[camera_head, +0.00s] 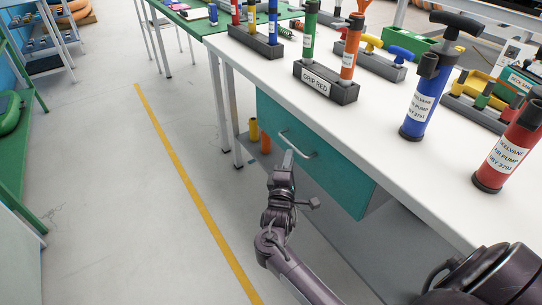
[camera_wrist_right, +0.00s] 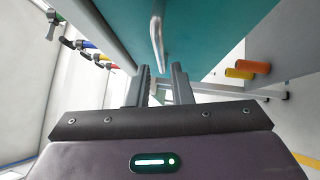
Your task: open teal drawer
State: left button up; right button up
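The teal drawer (camera_head: 338,180) hangs under the white workbench and looks shut. Its pale bar handle (camera_head: 300,146) is on the front face. My right gripper (camera_head: 288,158) is at the handle, low in front of the drawer. In the right wrist view, its two fingers (camera_wrist_right: 161,78) are apart, with the handle (camera_wrist_right: 156,38) ahead and its near end in line with the gap. I cannot tell whether they touch it. The teal front (camera_wrist_right: 215,35) fills the top of that view. My left gripper is not in view.
The white bench top (camera_head: 400,130) holds a blue pump (camera_head: 420,105), a red pump (camera_head: 505,155) and a grey block (camera_head: 325,82) with upright tubes. Yellow and orange cylinders (camera_head: 253,130) stand below, beside the drawer. The floor left of the bench is clear, with a yellow line (camera_head: 185,170).

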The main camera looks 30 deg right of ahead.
aim_at(292, 144)
jog(key=x, duration=0.6)
jog(key=shift+w+d+b, duration=0.2)
jog(key=shift+b, duration=0.2)
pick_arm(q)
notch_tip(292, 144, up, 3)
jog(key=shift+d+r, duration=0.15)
pick_arm(e)
grip_shut()
